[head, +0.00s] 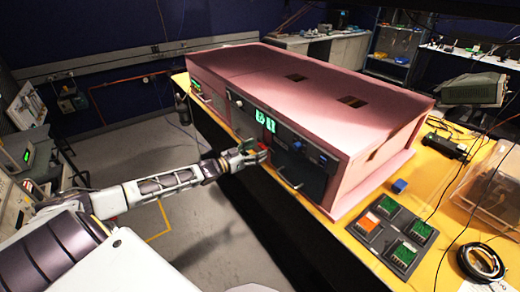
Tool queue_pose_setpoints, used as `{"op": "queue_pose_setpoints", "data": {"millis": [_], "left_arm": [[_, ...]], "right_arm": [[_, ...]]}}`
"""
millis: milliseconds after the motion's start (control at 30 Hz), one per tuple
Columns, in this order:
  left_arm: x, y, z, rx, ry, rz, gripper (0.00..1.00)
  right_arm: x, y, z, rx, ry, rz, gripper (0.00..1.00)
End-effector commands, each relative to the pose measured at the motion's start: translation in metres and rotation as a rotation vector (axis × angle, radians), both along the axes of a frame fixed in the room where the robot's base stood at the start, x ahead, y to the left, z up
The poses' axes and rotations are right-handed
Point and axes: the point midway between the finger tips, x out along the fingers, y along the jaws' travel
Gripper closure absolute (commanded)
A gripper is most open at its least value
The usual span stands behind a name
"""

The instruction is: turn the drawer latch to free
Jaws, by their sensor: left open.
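A pink foam enclosure (330,92) stands on a yellow table. Its dark front panel (253,108) has lit green digits. A dark drawer front (302,168) with a small light handle (286,182) is right of my gripper. Small knobs show near its top edge, one of them blue (323,158). My left gripper (258,152) is open at the panel, just left of the drawer front. A small red part (250,146) shows at its fingers, which partly hide it. I cannot tell whether they touch it, or which part is the latch. My right gripper is not in view.
Green and orange modules (404,253) in dark trays, a small blue block (399,186), a coiled black cable (481,261) and a clear bin (492,185) occupy the table's right side. Grey floor (190,222) lies open below my left arm.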

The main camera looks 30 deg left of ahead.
Motion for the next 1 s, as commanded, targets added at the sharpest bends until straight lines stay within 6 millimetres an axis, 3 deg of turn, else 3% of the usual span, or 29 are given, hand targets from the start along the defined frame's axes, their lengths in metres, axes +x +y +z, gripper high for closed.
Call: {"op": "queue_pose_setpoints", "data": {"millis": [400,900,1000], "left_arm": [[0.018,-0.007,0.001,0.001,-0.001,0.001,0.29],[0.021,-0.009,0.0,0.0,0.0,0.0,0.29],[0.021,-0.009,0.0,0.0,0.0,0.0,0.41]], "right_arm": [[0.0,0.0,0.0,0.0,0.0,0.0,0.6],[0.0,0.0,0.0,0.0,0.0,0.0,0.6],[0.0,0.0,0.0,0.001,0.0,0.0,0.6]]}}
